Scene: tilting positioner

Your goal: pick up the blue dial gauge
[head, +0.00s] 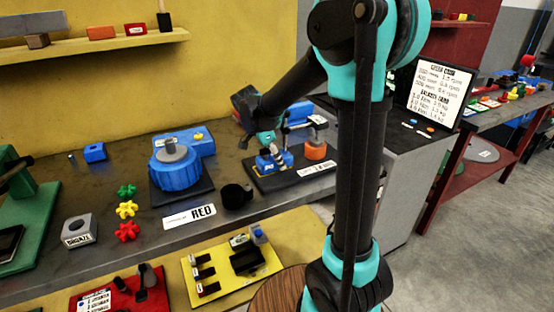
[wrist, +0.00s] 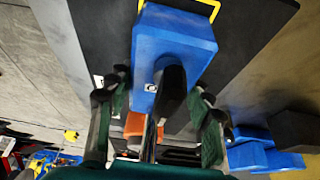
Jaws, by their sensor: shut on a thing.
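The blue dial gauge (head: 275,160) stands on a black plate (head: 292,180) on the grey bench in the head view. It shows a blue block-like body with a yellow part. In the wrist view its blue body (wrist: 175,45) lies ahead of the fingers, with a dark, shiny stem running back between them. My gripper (head: 264,142) comes down on it from above and is shut on it. The gripper also shows in the wrist view (wrist: 160,98), one finger on each side of the stem. The exact finger contact is hard to see.
An orange cylinder (head: 315,151) and a thin post with a crossbar stand close to the right. A blue round fixture (head: 176,165) and a black cup (head: 237,196) are to the left. A white screen (head: 438,88) is beyond my arm.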

